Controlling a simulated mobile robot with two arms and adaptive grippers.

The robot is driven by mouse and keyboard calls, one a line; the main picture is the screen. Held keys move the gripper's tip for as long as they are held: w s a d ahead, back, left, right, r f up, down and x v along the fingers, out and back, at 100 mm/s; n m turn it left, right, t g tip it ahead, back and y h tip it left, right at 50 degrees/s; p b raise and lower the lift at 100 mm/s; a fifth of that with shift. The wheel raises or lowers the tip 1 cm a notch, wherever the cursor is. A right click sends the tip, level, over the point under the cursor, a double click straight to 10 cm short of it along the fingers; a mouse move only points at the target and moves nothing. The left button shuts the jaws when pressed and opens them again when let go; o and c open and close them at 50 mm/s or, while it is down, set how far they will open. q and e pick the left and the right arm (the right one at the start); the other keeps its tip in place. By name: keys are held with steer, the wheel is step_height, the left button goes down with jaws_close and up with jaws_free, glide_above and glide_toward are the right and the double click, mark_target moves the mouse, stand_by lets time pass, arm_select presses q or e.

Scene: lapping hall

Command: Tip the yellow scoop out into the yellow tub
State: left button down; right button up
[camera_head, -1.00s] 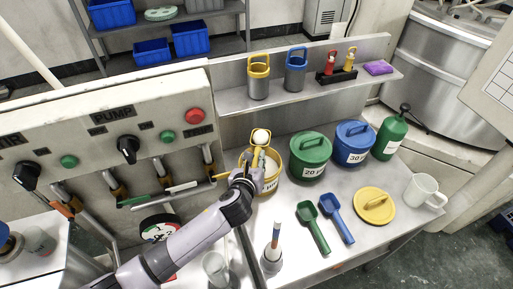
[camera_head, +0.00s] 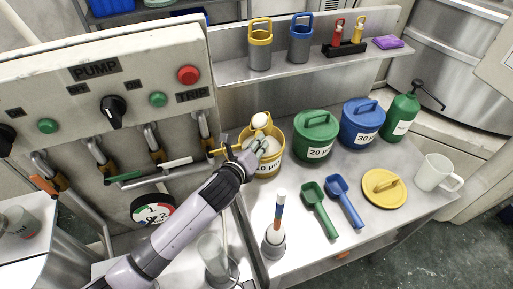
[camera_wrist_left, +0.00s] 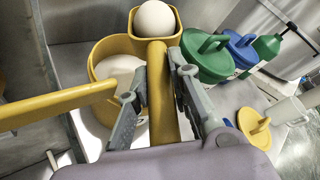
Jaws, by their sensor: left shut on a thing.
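The yellow scoop (camera_head: 257,130) is held over the back rim of the yellow tub (camera_head: 272,168), with a rounded white load in it. My left gripper (camera_head: 256,152) is shut on its handle, above the tub. In the left wrist view the scoop (camera_wrist_left: 174,37) is at the top, its white load still in the bowl, and its handle runs down between the fingers of my left gripper (camera_wrist_left: 160,95). The tub (camera_wrist_left: 98,62) lies below and left of the scoop there, with white material inside. The tub is open. My right gripper is not in view.
A green tub (camera_head: 314,139) and a blue tub (camera_head: 361,127) stand to the right. A yellow lid (camera_head: 383,194), green scoop (camera_head: 321,213), blue scoop (camera_head: 346,204) and white mug (camera_head: 436,174) lie or stand in front. The pump panel (camera_head: 110,95) with levers is close on the left.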

arm_select(q)
steer(key=n+h+b, duration=0.1)
steer(key=n+b, duration=0.1)
steer(key=b, duration=0.1)
steer(key=n+t+h+b, duration=0.1)
steer(key=n+b, duration=0.1)
steer(key=b, duration=0.1)
steer(key=f+n+h+b, duration=0.1)
steer(key=n+b, duration=0.1)
steer(key=b, duration=0.2)
steer(key=shift+a+f, duration=0.1)
steer(key=shift+a, duration=0.15)
steer(key=n+t+b, duration=0.1)
steer(key=n, duration=0.2)
steer(key=shift+h+b, duration=0.3)
steer(key=shift+h, duration=0.1)
steer(key=shift+n+t, duration=0.4)
steer(key=shift+r, duration=0.2)
